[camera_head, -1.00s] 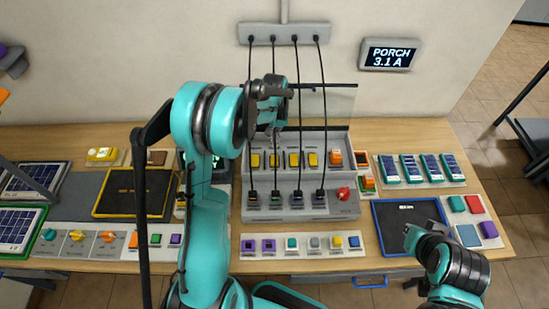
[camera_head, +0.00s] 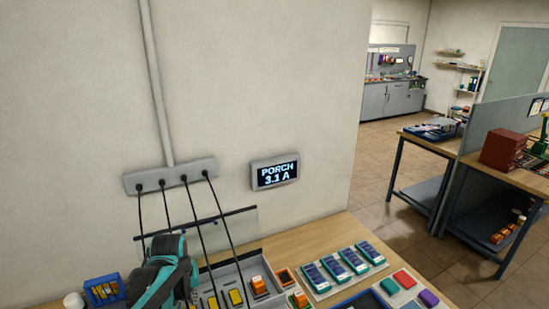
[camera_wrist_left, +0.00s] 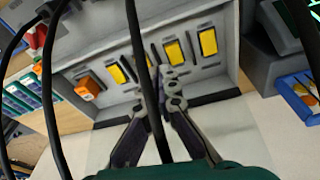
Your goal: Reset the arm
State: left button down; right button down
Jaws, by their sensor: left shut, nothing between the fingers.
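My left gripper (camera_wrist_left: 168,78) is shut and empty in the left wrist view. Its two grey fingers meet in front of the grey panel (camera_wrist_left: 220,75) with yellow switches (camera_wrist_left: 175,52). A black cable (camera_wrist_left: 145,85) runs down across the view, over or close beside the fingers; I cannot tell whether they touch. In the head view my left arm's teal and dark wrist part (camera_head: 160,268) stands at the lower left, in front of the panel and cables. Its fingers are hard to make out there. My right gripper is out of view.
Black cables (camera_head: 200,225) hang from a grey wall strip (camera_head: 172,176) to the panel. A wall display (camera_head: 275,175) reads PORCH 3.1 A. An orange switch (camera_head: 259,286) and several blue-and-teal modules (camera_head: 345,262) are on the bench. Other benches (camera_head: 440,142) stand at the right.

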pick_arm(q)
jog(key=s+d+f+m+t+b, duration=0.1)
jog(key=s+b, duration=0.3)
jog(key=s, duration=0.4)
jog(key=s+d+f+m+t+b, duration=0.2)
jog(key=s+d+f+t+b, duration=0.1)
jog(key=s, duration=0.4)
jog(key=shift+s+d+f+t+b, duration=0.4)
jog(key=shift+d+f+b, duration=0.3)
jog(key=shift+d, duration=0.1)
